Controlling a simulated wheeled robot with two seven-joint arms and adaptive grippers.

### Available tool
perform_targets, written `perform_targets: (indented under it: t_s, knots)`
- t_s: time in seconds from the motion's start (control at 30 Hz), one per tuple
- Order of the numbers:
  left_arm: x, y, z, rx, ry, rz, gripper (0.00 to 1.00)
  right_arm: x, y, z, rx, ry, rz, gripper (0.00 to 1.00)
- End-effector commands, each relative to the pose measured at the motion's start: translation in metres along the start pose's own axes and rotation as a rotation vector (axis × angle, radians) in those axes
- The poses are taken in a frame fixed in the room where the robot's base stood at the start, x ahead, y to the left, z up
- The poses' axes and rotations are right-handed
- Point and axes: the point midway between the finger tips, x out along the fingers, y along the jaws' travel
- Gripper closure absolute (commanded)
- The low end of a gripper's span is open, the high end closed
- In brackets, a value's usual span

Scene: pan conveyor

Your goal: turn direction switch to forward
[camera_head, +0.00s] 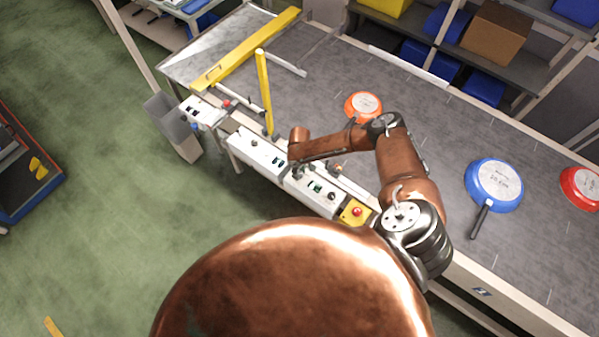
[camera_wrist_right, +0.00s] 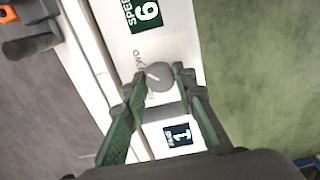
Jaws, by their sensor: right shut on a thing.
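The direction switch is a round grey knob (camera_wrist_right: 159,77) with a light pointer line, on the white control panel (camera_wrist_right: 190,40) in the right wrist view. Lettering beside it is partly covered. My right gripper (camera_wrist_right: 157,88) has its two green-sided fingers on either side of the knob, shut on it. In the head view my right gripper (camera_head: 300,168) is small and dark, down at the panel on the conveyor's near edge. The knob is too small and covered there to make out. My left gripper is not in view.
A red stop button on a yellow box (camera_head: 355,212) sits nearby. Orange (camera_head: 363,105), blue (camera_head: 495,183) and red (camera_head: 582,187) pans lie on the belt. A yellow post (camera_head: 264,92) stands left.

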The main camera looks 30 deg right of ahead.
Motion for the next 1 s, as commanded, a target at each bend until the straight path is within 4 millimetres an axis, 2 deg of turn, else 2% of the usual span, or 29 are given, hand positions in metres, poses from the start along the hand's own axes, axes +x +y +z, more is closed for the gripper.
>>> perform_targets:
  t_s: [0.1,0.37,0.63,0.67,0.9,1.0]
  knots:
    - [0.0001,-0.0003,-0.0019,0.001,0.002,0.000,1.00,-0.0001,0.0006,0.0000,0.000,0.000,0.001,0.99]
    - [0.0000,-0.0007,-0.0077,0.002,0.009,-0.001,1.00,0.0002,0.0001,0.0002,-0.089,0.000,0.000,0.99]
    - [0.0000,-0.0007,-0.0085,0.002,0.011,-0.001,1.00,0.0001,0.0006,0.0001,-0.097,0.000,0.001,0.99]
    - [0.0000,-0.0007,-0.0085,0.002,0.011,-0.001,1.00,0.0001,0.0006,0.0001,-0.096,0.000,0.001,0.73]
    - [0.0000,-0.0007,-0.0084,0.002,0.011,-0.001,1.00,0.0000,0.0005,0.0001,-0.096,0.000,0.001,0.57]
    - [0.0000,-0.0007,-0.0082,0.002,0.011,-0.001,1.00,0.0000,0.0005,0.0001,-0.096,0.000,0.001,0.57]
